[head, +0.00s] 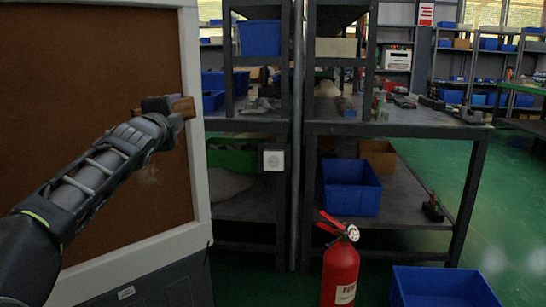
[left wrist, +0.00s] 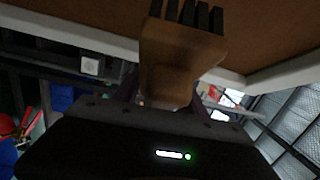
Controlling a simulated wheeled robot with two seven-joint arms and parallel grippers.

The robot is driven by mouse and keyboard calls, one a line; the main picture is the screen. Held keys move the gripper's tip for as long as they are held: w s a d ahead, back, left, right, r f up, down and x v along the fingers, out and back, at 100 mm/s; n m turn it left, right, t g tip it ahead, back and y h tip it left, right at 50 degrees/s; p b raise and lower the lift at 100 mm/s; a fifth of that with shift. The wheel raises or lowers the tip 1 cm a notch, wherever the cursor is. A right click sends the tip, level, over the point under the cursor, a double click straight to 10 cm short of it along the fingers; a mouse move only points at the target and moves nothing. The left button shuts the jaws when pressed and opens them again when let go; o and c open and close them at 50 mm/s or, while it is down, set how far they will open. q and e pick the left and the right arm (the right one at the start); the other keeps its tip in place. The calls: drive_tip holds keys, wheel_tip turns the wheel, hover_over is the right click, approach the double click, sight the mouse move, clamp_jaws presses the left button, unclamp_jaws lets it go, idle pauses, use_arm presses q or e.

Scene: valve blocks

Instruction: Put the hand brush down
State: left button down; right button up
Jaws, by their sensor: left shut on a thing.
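My left gripper (head: 168,116) is raised in front of the brown board on the left and is shut on the hand brush. The brush's wooden part (head: 184,106) shows at the fingers in the head view. In the left wrist view the hand brush (left wrist: 178,55) has a brown wooden body with dark bristle tufts pointing to the top of the picture, close to the board. Whether the bristles touch the board I cannot tell. My right gripper is in neither view.
A brown board with a pale frame (head: 198,150) stands at the left. A dark shelf rack with a worktop (head: 400,125) holds tools and blue bins (head: 350,187). A red fire extinguisher (head: 340,272) and a blue crate (head: 442,287) stand in front. Green floor lies open at right.

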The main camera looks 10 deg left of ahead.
use_arm(q)
drive_tip(key=s+d+f+m+h+p, duration=0.1)
drive_tip(key=d+f+m+h, duration=0.3)
drive_tip(key=f, duration=0.6)
drive_tip(key=s+d+f+h+p, duration=0.1)
drive_tip(key=d+f+h+p, duration=0.1)
drive_tip(key=d+f, duration=0.65)
drive_tip(key=s+d+f+h+p, duration=0.1)
drive_tip(key=s+d+f, duration=0.1)
drive_tip(key=s+f, duration=1.1)
wheel_tip(320, 180, up, 34)
drive_tip(key=n+y+p, duration=0.2)
drive_tip(key=y+p, duration=0.3)
drive_tip(key=p, duration=3.3)
drive_tip(key=shift+r+n, duration=0.2)
drive_tip(key=shift+n, duration=0.1)
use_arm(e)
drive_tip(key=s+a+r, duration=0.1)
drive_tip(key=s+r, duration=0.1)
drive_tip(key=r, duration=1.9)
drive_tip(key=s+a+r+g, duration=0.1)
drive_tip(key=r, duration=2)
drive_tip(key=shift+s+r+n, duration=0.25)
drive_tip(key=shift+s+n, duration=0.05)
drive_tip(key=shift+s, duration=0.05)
use_arm(q)
drive_tip(key=shift+d, duration=0.1)
